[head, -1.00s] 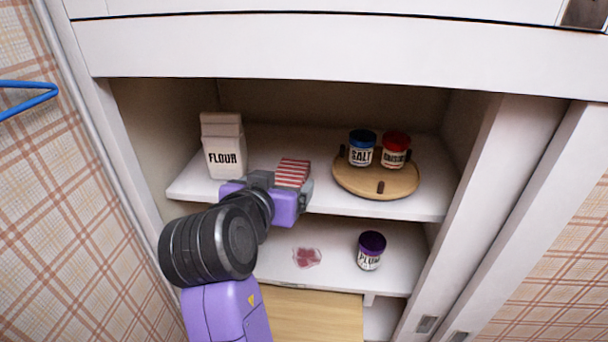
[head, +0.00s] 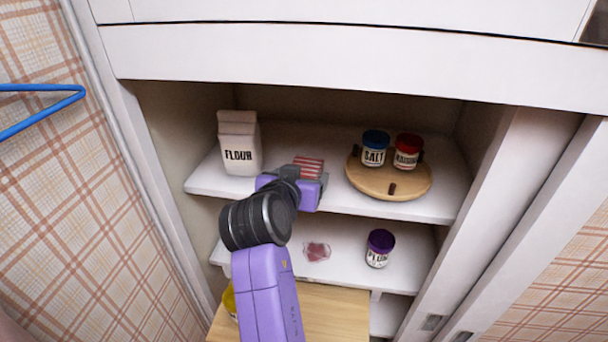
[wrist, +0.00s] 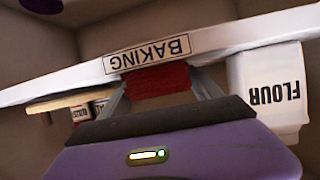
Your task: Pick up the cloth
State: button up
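The cloth (head: 309,163) is a small red-and-white striped piece at the front of the upper shelf (head: 440,200). My gripper (head: 308,178) is at that shelf's front edge, with the cloth just beyond it. In the wrist view the cloth (wrist: 158,80) shows as a dark red patch between the two fingers of my gripper (wrist: 160,88). The fingers stand wide apart, one on each side of it. I cannot tell whether they touch it. My gripper hides part of the cloth in the head view.
A flour carton (head: 239,145) stands left of the cloth. Salt (head: 374,150) and red-lidded (head: 406,152) jars stand on a round wooden turntable (head: 375,185) to the right. The shelf edge bears a BAKING label (wrist: 153,53).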

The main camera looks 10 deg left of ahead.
jog(key=c, duration=1.1)
jog(key=shift+o, duration=0.2)
jog(key=shift+r, duration=0.1)
